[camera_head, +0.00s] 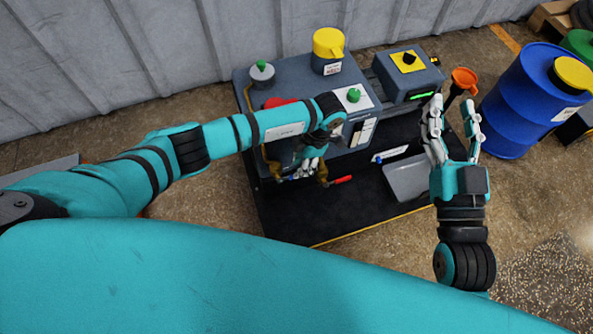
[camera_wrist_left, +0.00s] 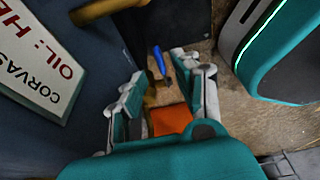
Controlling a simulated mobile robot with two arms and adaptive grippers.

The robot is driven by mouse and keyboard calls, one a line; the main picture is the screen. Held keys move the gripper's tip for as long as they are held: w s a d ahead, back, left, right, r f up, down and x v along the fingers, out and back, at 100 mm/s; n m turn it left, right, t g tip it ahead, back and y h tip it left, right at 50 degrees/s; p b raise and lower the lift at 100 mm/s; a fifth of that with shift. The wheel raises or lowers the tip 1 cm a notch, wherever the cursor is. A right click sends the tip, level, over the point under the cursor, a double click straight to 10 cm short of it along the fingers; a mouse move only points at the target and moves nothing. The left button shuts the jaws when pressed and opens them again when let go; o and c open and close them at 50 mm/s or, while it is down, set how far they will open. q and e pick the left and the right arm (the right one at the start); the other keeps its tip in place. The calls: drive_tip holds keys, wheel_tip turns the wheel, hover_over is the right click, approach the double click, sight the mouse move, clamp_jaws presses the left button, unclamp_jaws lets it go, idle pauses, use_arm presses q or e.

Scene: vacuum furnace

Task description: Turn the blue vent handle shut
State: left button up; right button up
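The blue vent handle (camera_wrist_left: 158,60) shows in the left wrist view as a slim blue lever, just beyond and between the fingertips of my left gripper (camera_wrist_left: 157,82). I cannot tell if either finger touches it. My left gripper is open, with a clear gap between its fingers. In the head view my left gripper (camera_head: 308,168) hangs low at the front of the grey machine (camera_head: 362,130), beside brass piping (camera_head: 322,172), and largely hides the handle. My right gripper (camera_head: 454,115) is open and empty, raised to the right of the machine.
A red-handled lever (camera_head: 341,180) sticks out right of my left gripper. A grey tray (camera_head: 407,180) lies on the black base. An orange funnel (camera_head: 464,78) stands behind my right gripper. A blue drum (camera_head: 530,100) stands at the right. An orange patch (camera_wrist_left: 170,120) shows between my left fingers.

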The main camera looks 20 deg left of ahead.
use_arm(q)
drive_tip(key=s+v, duration=0.1)
drive_tip(key=v, duration=0.5)
drive_tip(key=shift+w+r, duration=0.3)
drive_tip(key=shift+w, duration=0.2)
drive_tip(key=shift+d, duration=0.1)
